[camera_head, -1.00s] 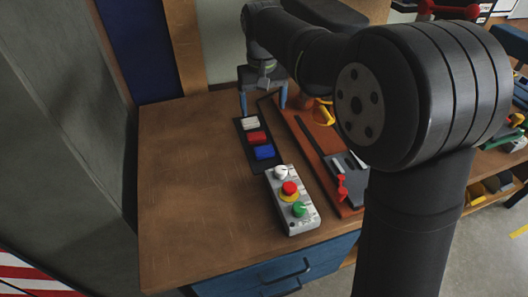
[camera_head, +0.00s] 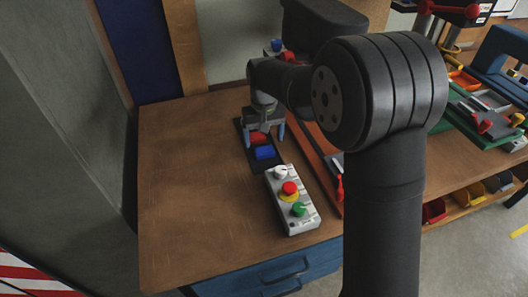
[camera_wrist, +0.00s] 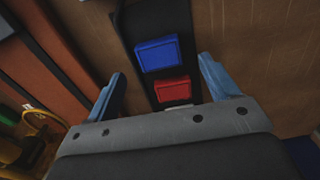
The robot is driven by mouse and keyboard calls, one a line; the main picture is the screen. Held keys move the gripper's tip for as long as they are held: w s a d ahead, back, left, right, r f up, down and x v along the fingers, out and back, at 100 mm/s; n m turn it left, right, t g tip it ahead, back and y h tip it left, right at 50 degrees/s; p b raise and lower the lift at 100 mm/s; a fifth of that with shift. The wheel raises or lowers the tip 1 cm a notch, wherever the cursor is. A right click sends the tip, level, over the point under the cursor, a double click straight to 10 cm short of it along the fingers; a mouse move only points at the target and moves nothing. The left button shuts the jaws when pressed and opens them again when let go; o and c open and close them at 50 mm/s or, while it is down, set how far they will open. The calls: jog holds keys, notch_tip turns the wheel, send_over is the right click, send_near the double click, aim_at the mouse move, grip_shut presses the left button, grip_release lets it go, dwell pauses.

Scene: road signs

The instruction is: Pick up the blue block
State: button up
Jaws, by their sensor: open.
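The blue block (camera_head: 264,152) lies on a black tray (camera_head: 262,166) at the end nearer the button box. It also shows in the wrist view (camera_wrist: 158,54), upper middle. A red block (camera_head: 258,138) lies beside it on the tray, and also shows in the wrist view (camera_wrist: 172,90). My gripper (camera_head: 265,139) is open above the tray, its blue fingers either side of the red block in the picture. The white block is mostly hidden by my gripper.
A grey button box (camera_head: 292,200) with white, red and green knobs stands just in front of the tray. An orange board (camera_head: 318,150) lies to the right, partly hidden by my arm. The wooden table (camera_head: 190,190) is clear on the left.

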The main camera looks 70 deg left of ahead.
aim_at(264, 150)
notch_tip(264, 150, down, 4)
jog(key=shift+f, duration=0.2)
jog(key=c, duration=1.1)
jog(key=shift+c, duration=0.2)
jog(key=shift+r, duration=0.15)
